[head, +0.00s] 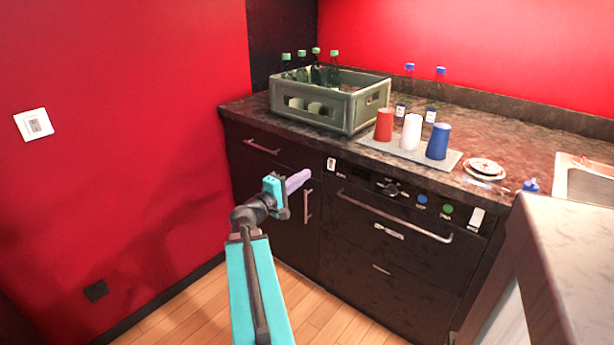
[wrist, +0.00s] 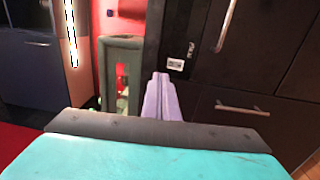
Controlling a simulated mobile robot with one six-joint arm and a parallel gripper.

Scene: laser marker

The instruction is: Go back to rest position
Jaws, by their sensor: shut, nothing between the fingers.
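My gripper (head: 298,180) is in front of the dark cabinet doors in the head view, below the countertop. Its pale purple fingers are together with nothing between them. In the wrist view the shut fingers (wrist: 161,98) point away from the camera, with dark cabinet fronts beyond and to the right. My teal arm reaches up from the bottom of the head view to the gripper.
The dark counter (head: 510,157) holds a green crate (head: 345,112) with bottles and a grey tray (head: 380,145) with red, white and blue cups. Small plates (head: 485,167) lie to the right. A pale worktop (head: 570,250) stands at the right front. Wooden floor (head: 190,312) is clear at lower left.

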